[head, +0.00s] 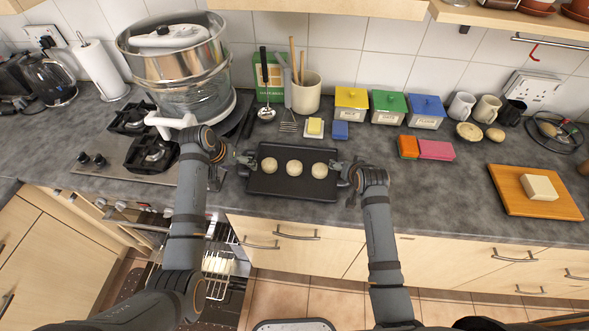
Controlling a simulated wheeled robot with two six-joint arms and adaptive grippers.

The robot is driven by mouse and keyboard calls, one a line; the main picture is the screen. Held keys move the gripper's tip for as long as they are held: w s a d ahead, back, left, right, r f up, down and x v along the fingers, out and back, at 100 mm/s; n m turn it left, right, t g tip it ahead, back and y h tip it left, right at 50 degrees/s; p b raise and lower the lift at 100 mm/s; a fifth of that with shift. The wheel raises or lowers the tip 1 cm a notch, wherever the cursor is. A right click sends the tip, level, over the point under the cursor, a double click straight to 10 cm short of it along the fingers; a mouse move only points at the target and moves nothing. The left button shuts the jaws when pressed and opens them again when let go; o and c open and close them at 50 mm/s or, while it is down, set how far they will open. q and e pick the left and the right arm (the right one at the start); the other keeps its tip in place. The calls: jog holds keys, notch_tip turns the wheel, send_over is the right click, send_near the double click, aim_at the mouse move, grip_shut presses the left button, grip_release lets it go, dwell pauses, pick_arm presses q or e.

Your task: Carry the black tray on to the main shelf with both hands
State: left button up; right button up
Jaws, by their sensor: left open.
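The black tray (268,183) lies flat on the grey worktop near its front edge and bears three pale round dough pieces (294,168). My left gripper (246,161) is at the tray's left end, open, with its fingers by the handle there. My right gripper (343,172) is at the tray's right end, by the other handle; its fingers are small and dark, so its grip is unclear. Below the worktop on the left, a wire oven rack (222,264) shows at the open oven, partly hidden by my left arm.
A hob (150,152) and a large steel steamer (178,55) stand left of the tray. Behind it are a butter dish (315,128), a blue block (340,130) and a utensil pot (306,93). A wooden board (540,205) lies far right.

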aim_at(243, 170)
pick_arm(q)
jog(key=shift+x, duration=1.65)
pick_arm(e)
jog(key=shift+x, duration=1.65)
pick_arm(q)
jog(key=c, duration=1.7)
pick_arm(e)
jog(key=c, duration=1.7)
pick_arm(q)
jog(key=shift+o, duration=0.2)
pick_arm(e)
jog(key=shift+r, duration=0.1)
